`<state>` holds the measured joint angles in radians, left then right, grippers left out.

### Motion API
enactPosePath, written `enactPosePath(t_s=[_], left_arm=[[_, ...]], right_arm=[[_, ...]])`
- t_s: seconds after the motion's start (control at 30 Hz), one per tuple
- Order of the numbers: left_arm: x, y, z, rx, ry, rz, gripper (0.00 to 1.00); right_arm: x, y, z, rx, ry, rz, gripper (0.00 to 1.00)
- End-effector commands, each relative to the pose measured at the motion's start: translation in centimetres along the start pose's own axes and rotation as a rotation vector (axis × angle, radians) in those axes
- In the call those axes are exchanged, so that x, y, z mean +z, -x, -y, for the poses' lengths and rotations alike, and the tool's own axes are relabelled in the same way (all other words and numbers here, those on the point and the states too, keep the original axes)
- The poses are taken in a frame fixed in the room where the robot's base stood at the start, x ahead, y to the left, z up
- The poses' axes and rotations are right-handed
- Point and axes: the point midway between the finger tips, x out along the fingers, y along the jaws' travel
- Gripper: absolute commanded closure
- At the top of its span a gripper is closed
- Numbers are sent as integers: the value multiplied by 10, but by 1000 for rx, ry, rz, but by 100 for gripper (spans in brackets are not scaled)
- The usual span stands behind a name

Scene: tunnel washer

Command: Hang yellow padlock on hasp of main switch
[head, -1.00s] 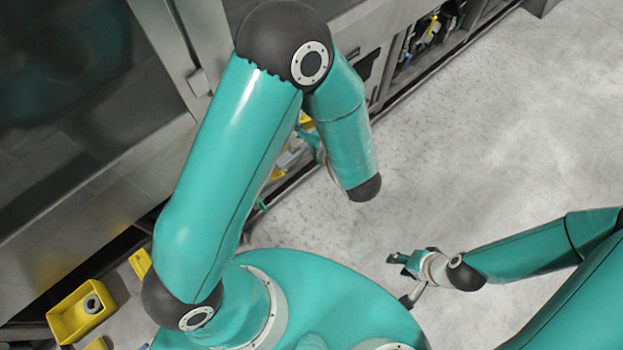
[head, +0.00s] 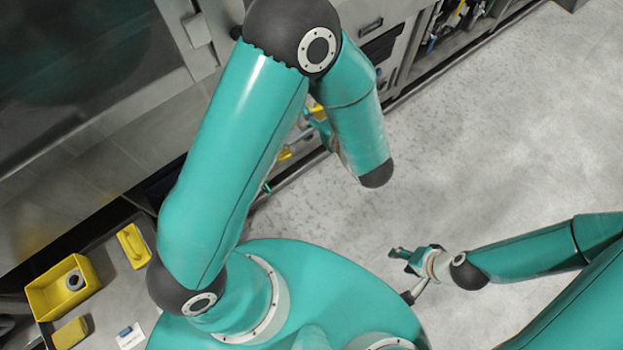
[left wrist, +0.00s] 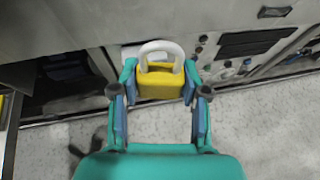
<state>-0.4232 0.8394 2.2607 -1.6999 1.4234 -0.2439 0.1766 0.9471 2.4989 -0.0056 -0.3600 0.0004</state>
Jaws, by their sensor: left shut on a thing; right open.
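The yellow padlock (left wrist: 160,85) has a yellow body and a pale upright shackle, clear in the left wrist view. My left gripper (left wrist: 160,92) is shut on its body, one blue-padded finger on each side, with the shackle pointing away from the gripper. In the head view my left gripper (head: 318,124) is mostly hidden behind my left arm, near the machine front. My right gripper (head: 400,254) is open and empty above the floor. I cannot make out the main switch or its hasp for certain; the shackle appears apart from the panel.
A metal panel (left wrist: 222,72) with small knobs and a dark plate stands behind the padlock. At lower left in the head view, a yellow bin (head: 40,300) holds a grey ring, with yellow pieces (head: 132,246) beside it. Open grey floor (head: 500,130) lies to the right.

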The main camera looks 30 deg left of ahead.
Motion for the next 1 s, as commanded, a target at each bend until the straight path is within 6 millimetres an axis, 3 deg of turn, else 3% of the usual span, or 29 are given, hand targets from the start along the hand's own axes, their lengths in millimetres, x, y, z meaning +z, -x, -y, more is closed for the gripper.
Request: enactPosePath(t_s=[0.03,0.1,1.0], left_arm=[[-29,-15,0,6,5,-6,93],[-45,-24,-1,14,8,-14,93],[-217,-116,-5,91,49,-93,93]], right_arm=[[0,-32,-11,0,0,0,50],[0,-49,-18,0,0,0,50],[-2,-233,-84,0,0,-1,50]])
